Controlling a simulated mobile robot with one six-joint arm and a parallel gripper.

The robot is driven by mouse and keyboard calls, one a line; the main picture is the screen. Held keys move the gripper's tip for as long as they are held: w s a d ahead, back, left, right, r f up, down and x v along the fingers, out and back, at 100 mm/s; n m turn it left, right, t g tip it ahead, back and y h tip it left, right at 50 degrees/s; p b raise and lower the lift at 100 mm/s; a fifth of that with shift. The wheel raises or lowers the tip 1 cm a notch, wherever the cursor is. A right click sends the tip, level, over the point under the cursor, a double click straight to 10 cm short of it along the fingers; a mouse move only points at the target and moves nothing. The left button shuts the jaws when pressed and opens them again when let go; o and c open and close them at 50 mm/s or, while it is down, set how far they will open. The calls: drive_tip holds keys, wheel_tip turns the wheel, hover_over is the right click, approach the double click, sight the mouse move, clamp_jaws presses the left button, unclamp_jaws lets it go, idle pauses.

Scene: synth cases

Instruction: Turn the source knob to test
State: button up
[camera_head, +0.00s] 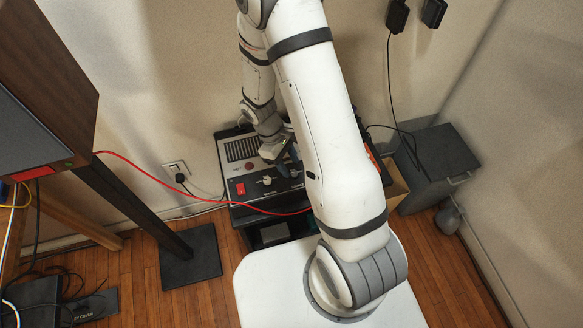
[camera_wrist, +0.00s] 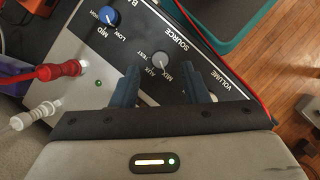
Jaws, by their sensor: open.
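The source knob (camera_wrist: 160,59) is a small grey round knob on a dark panel in the wrist view. The labels TEST, MIX and AUX stand around it, and its light pointer mark seems to face MIX. My gripper (camera_wrist: 162,76) is open, with one blue-grey finger on each side of the knob. I cannot tell whether either finger touches it. In the head view my gripper (camera_head: 285,158) is over the black control unit (camera_head: 236,168), and I cannot single out the source knob there.
A blue MID knob (camera_wrist: 110,16) and a red plug (camera_wrist: 58,70) with a white plug (camera_wrist: 32,115) are near the fingers. A red cable (camera_head: 160,177) crosses to the unit's front. A red switch (camera_head: 241,188) is on the panel. A grey box (camera_head: 438,160) stands right.

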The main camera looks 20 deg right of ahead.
sight(293, 172)
drive_tip(key=shift+x, duration=1.5)
drive_tip(key=shift+c, duration=0.3)
clamp_jaws()
